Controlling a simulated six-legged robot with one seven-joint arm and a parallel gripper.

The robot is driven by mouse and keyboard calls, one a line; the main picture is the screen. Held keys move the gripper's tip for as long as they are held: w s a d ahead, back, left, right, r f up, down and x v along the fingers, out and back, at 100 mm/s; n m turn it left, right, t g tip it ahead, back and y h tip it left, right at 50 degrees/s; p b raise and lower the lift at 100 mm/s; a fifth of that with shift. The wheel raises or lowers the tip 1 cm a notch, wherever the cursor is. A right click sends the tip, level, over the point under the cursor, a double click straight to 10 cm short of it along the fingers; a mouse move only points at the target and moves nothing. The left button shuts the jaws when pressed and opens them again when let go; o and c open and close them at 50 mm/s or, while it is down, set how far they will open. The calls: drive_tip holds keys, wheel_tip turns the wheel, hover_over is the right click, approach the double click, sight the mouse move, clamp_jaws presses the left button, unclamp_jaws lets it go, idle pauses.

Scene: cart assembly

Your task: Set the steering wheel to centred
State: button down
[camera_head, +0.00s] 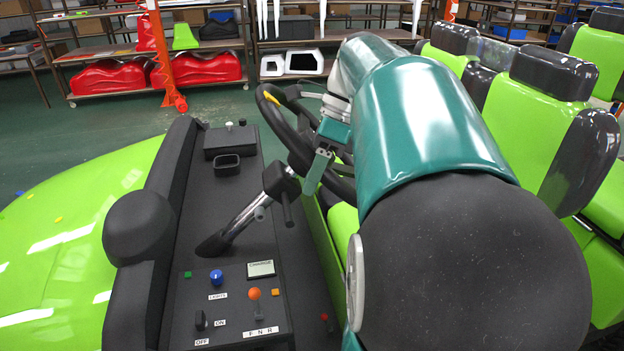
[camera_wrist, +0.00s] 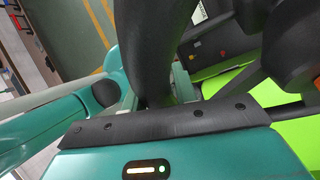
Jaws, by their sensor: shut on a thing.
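The black steering wheel (camera_head: 285,128) stands on a slanted silver column (camera_head: 236,222) above the dark dashboard of a green cart. A small yellow mark (camera_head: 271,97) shows on its upper-left rim in the head view. My arm hides the right part of the wheel. In the wrist view the dark rim (camera_wrist: 158,50) fills the middle, close against my gripper's body, with a teal finger (camera_wrist: 184,85) beside it.
The dashboard has a blue button (camera_head: 217,277), an orange-topped lever (camera_head: 255,296), a black switch (camera_head: 200,319) and a small display (camera_head: 260,268). Green seats with dark headrests (camera_head: 552,72) are at the right. Shelves with red parts (camera_head: 205,68) stand behind, across open floor.

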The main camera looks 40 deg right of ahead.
sight(299, 160)
drive_tip(key=shift+w+a+r+m+y, duration=0.2)
drive_tip(key=shift+w+a+r+m, duration=0.1)
drive_tip(key=shift+w+r+m, duration=0.3)
drive_tip(key=shift+w+a+r+m+y, duration=0.25)
drive_tip(key=shift+w+r+m, duration=0.15)
drive_tip(key=shift+w+r, duration=0.25)
drive_tip(key=c, duration=1.1)
unclamp_jaws()
